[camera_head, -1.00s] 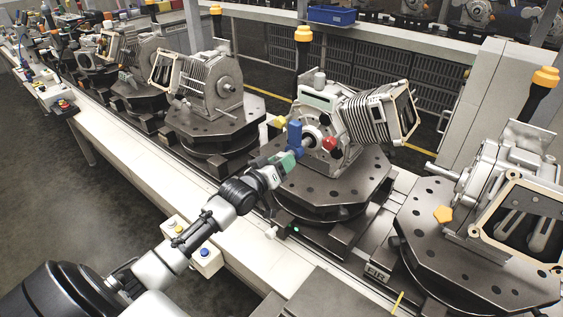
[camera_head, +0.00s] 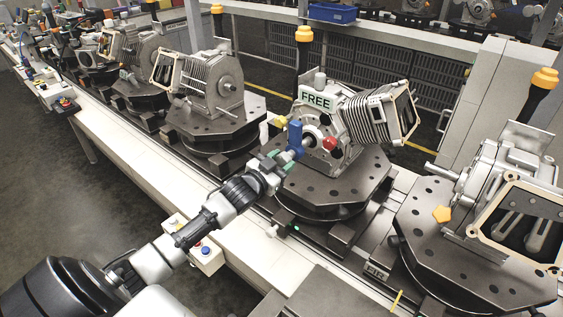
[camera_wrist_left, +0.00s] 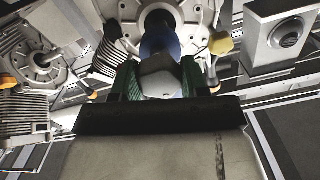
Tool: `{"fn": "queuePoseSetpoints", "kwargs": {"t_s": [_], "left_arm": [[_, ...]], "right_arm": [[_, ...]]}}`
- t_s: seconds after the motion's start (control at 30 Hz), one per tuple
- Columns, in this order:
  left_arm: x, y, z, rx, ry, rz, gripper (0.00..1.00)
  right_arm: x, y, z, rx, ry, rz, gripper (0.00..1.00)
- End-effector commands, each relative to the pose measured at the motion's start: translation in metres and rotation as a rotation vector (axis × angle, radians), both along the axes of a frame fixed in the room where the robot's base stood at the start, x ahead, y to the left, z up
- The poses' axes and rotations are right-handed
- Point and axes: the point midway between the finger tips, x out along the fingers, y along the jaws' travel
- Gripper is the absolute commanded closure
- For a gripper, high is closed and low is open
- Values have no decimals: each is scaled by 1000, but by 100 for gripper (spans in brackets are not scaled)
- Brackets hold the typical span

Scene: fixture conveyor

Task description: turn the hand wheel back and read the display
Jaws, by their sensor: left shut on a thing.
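The hand wheel sits on the front of the grey ribbed gearbox (camera_head: 345,115), with a blue part (camera_head: 295,134), a red knob (camera_head: 330,143) and a yellow knob (camera_head: 280,122). My left gripper (camera_head: 283,158) is at the wheel, shut on it. In the left wrist view its green fingers (camera_wrist_left: 158,82) close on both sides of a pale rounded part, with the blue part (camera_wrist_left: 160,42) just behind and a yellow knob (camera_wrist_left: 220,43) to the right. The display (camera_head: 317,101) on top of the gearbox reads FREE. My right gripper is not in view.
The gearbox stands on a dark round turntable (camera_head: 330,190). Other gearboxes on similar plates stand at the left (camera_head: 210,85) and right (camera_head: 510,165). A small button box (camera_head: 207,257) is on the white conveyor edge below my arm. A blue bin (camera_head: 332,13) lies at the back.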

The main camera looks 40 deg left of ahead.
Motion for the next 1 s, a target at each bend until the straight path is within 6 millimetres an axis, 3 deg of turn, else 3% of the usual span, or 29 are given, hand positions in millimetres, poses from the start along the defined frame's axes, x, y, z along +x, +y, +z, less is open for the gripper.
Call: {"fn": "queuePoseSetpoints", "kwargs": {"t_s": [0.67, 0.7, 0.8, 0.83, 1.0], "left_arm": [[0, 0, -2, 56, 0, 0, 79], [0, 0, -2, 56, 0, 0, 49], [0, 0, -2, 55, -1, 0, 34], [0, 0, -1, 55, -1, 0, 30], [0, 0, -1, 55, -3, 0, 30]], "right_arm": [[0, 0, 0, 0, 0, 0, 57], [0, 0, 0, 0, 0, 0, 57], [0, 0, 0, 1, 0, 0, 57], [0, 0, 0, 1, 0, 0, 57], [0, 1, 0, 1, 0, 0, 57]]}}
